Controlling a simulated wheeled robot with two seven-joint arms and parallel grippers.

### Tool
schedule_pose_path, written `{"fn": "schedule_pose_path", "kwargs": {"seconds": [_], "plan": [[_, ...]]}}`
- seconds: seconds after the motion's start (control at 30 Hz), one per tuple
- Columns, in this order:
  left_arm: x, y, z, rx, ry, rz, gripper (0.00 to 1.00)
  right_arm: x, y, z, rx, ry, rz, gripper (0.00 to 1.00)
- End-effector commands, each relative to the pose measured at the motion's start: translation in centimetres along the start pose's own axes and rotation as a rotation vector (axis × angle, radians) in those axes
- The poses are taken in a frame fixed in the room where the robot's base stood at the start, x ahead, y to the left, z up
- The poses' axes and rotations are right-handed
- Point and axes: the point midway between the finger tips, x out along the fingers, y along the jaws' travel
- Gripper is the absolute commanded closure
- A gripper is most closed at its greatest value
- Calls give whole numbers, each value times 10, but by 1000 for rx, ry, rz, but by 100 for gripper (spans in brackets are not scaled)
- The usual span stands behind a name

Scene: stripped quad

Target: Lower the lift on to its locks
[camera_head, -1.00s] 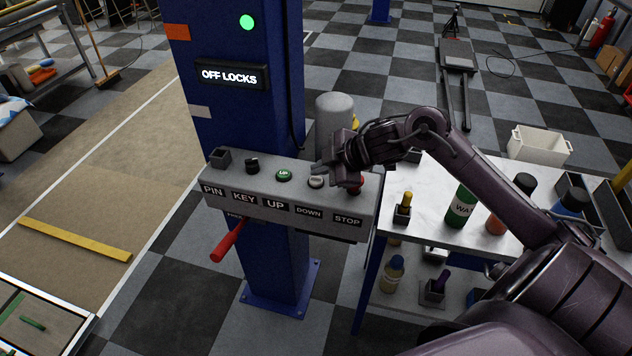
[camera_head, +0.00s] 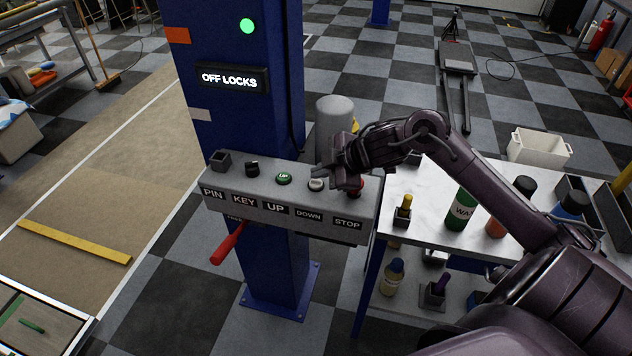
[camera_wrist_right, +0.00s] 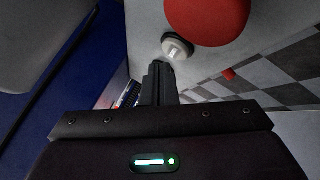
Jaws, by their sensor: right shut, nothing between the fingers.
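The lift's control box (camera_head: 285,207) sits on the blue post (camera_head: 236,130). It carries a pin socket (camera_head: 220,159), a black key switch (camera_head: 252,167), a green UP button (camera_head: 284,178), a white DOWN button (camera_head: 316,184) and a red STOP button (camera_head: 359,186). The post display (camera_head: 233,78) reads OFF LOCKS, under a lit green lamp (camera_head: 246,26). My right gripper (camera_head: 324,172) is shut and empty, its tips at the DOWN button. In the right wrist view the fingertips (camera_wrist_right: 160,66) are very near the white button (camera_wrist_right: 176,47), beside the big red one (camera_wrist_right: 207,16); contact is unclear.
A red lever (camera_head: 229,243) hangs below the box. A grey cylinder (camera_head: 334,122) stands behind it. Right of the box, a white-topped cart (camera_head: 437,178) holds bottles, including a green one (camera_head: 461,208). My right arm passes over the cart.

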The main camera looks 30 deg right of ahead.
Motion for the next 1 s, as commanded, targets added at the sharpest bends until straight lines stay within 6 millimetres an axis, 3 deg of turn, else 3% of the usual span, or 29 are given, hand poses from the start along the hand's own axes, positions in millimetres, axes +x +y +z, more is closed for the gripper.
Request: {"fn": "schedule_pose_path", "kwargs": {"seconds": [1.0], "plan": [[3, 0, 0, -1, 0, 0, 64, 5, -4, 4, 0, -1, -1, 100]]}}
